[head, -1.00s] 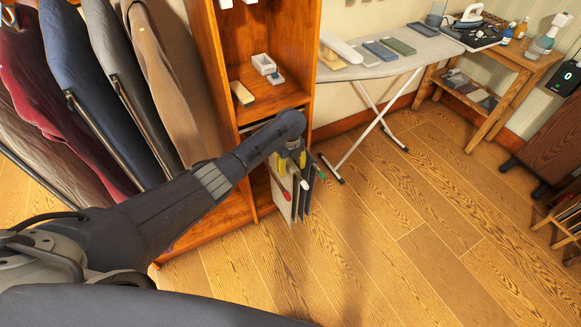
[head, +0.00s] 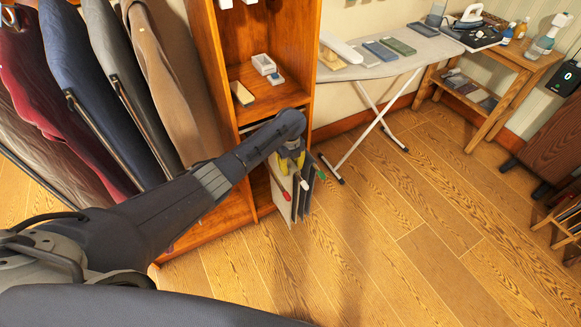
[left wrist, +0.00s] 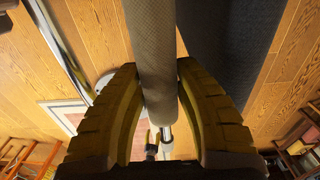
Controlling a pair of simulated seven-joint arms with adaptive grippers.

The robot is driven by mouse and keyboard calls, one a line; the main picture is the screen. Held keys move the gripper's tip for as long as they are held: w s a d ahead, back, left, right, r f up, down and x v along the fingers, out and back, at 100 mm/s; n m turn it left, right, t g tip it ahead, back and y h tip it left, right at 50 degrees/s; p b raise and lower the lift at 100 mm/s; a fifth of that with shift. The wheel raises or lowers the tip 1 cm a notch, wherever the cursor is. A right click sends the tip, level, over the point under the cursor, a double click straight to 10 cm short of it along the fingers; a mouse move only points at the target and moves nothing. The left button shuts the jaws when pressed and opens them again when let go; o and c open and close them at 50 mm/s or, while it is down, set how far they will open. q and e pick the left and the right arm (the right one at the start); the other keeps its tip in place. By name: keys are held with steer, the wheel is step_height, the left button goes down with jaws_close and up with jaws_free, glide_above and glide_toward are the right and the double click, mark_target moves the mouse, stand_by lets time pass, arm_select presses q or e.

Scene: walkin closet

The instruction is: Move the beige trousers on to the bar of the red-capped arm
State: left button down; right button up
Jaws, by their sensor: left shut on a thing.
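The beige trousers (left wrist: 152,55) hang folded over a bar in the left wrist view, with the fold between my yellow fingers. In the head view their pale cloth (head: 282,207) hangs below the rack beside the wooden cabinet. My left gripper (head: 292,163) is shut on them; its fingers (left wrist: 160,108) also show in the wrist view. The red cap (head: 287,195) is at the left front of the rack, with a white cap (head: 304,185) and a green cap (head: 321,175) to its right. A bare chrome bar (left wrist: 60,45) runs left of the beige cloth. My right gripper is out of view.
Dark trousers (left wrist: 228,55) hang close to the right of the beige cloth. The wooden cabinet (head: 312,95) stands behind the rack, and hanging garments (head: 85,90) fill the left. An ironing board (head: 395,62) stands at the back.

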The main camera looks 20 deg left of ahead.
arm_select(q)
steer(key=shift+r, duration=0.2)
steer(key=shift+d, duration=0.1)
steer(key=s+d, duration=2.2)
steer(key=shift+d, duration=0.2)
stand_by(2.0)
steer(key=shift+a, duration=0.1)
